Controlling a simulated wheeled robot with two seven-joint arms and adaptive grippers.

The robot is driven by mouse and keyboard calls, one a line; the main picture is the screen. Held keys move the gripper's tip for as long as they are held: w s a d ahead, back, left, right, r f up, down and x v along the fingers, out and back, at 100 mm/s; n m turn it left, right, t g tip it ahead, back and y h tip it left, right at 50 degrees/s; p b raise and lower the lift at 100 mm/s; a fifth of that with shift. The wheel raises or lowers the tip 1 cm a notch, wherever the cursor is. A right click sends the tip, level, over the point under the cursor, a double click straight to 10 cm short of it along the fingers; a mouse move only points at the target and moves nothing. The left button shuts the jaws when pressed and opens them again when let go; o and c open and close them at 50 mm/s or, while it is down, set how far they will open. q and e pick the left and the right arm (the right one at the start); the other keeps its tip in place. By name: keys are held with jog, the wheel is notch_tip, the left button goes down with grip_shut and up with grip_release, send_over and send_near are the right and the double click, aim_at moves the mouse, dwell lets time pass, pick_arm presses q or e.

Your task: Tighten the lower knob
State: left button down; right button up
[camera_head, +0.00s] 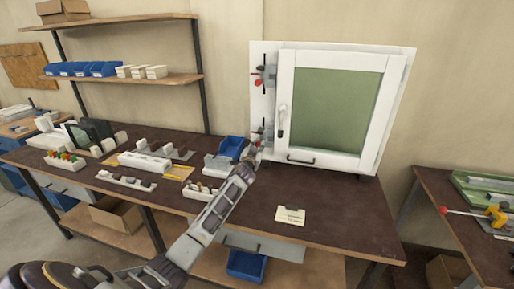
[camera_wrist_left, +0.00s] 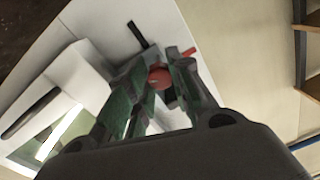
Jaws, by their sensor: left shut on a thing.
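A white cabinet (camera_head: 398,110) with a green window stands on the workbench. Two clamps sit on its left edge. The upper clamp has a red knob (camera_head: 258,82). The lower clamp (camera_head: 257,136) is partly hidden by my left gripper (camera_head: 249,162), which reaches it from below. In the left wrist view a red round knob (camera_wrist_left: 159,77) lies between the fingertips of my left gripper (camera_wrist_left: 155,84), and the fingers are shut on it. A black bar (camera_wrist_left: 138,35) and a red tip (camera_wrist_left: 188,51) show just beyond the fingers. My right gripper is not in view.
A blue bin (camera_head: 232,147) and small trays stand left of the cabinet on the bench. A paper card (camera_head: 290,215) lies in front of it. The bench front right of my arm is mostly clear. A side table (camera_head: 462,235) holds tools at right.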

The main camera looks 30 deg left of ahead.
pick_arm(q)
jog(key=shift+m, duration=5.2)
jog(key=shift+m+p, duration=0.3)
jog(key=shift+m, duration=1)
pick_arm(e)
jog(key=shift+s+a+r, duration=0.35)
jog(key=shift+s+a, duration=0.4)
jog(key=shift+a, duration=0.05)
